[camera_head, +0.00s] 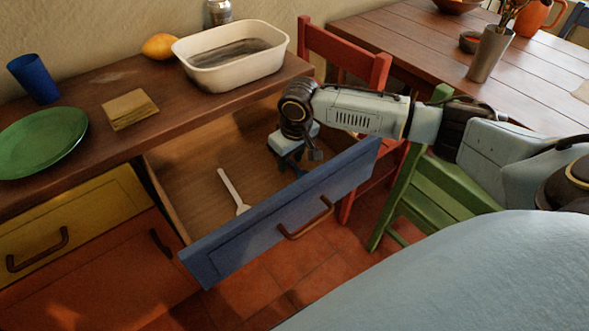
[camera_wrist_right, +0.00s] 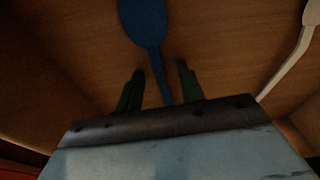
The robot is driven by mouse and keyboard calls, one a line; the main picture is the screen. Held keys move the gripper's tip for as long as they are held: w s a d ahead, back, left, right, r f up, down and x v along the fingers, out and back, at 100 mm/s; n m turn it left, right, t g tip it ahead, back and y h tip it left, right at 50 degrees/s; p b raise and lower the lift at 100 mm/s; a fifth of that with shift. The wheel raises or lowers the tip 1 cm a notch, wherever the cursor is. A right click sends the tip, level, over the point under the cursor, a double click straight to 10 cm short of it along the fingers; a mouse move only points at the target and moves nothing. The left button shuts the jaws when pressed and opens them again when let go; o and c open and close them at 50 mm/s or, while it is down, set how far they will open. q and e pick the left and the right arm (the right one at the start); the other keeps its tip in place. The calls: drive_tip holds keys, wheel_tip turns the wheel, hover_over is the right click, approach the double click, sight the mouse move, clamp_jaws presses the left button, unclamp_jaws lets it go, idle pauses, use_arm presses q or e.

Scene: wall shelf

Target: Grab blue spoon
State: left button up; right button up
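The blue spoon (camera_wrist_right: 146,22) lies on the wooden drawer floor in the right wrist view, its bowl at the top edge and its handle pointing toward my gripper. My right gripper (camera_wrist_right: 160,68) is open, with one dark finger on each side of the spoon's handle and a gap on both sides. In the head view my right gripper (camera_head: 292,160) reaches down into the far right part of the open drawer. My left gripper is not in view.
A white utensil (camera_head: 232,190) lies in the blue-fronted drawer (camera_head: 285,225), left of my gripper. The drawer walls stand close around.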

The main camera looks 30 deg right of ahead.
clamp_jaws()
drive_tip(key=shift+r, duration=0.1)
idle(0.3)
